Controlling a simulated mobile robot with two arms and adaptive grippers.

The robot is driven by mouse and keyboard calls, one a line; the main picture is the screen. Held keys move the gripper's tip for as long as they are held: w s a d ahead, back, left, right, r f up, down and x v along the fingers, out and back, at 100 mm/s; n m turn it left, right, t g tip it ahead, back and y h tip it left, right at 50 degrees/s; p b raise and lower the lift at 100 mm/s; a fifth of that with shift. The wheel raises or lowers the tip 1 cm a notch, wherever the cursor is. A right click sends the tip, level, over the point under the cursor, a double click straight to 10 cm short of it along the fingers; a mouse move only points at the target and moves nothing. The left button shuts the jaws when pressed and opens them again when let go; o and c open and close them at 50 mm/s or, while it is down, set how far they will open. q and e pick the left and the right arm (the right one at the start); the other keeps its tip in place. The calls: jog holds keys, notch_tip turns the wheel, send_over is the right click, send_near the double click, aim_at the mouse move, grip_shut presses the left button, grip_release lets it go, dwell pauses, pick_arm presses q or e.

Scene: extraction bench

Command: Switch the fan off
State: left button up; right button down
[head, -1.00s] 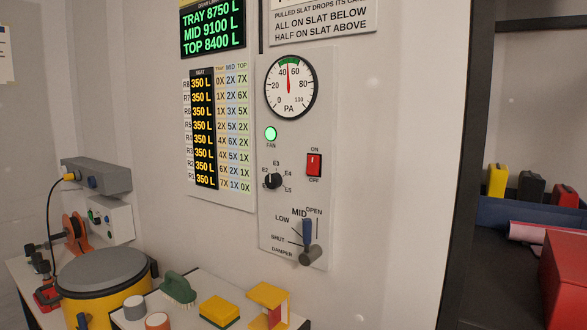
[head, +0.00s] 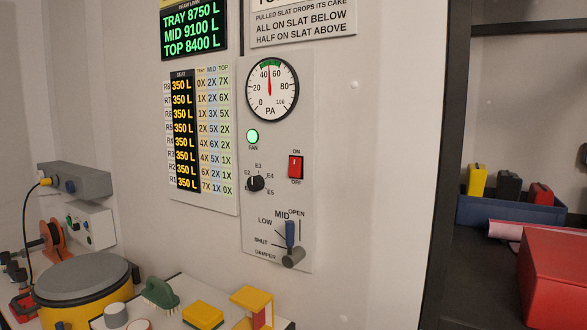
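The control panel (head: 311,200) is on the wall in the middle of the head view. Its red rocker switch (head: 295,167) sits between an ON label above and an OFF label below; I cannot tell for sure which way it is tipped. The green fan lamp (head: 252,136) above the FAN label is lit. The round PA gauge (head: 270,90) has its needle near 50. Neither of my grippers shows in the view.
Below the switch are a black selector knob (head: 256,184) and a blue-handled damper lever (head: 290,234). A bench with a green brush (head: 160,293), a yellow block (head: 203,313) and a yellow drum (head: 85,299) is at lower left. A dark shelf with a red box (head: 555,280) is at right.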

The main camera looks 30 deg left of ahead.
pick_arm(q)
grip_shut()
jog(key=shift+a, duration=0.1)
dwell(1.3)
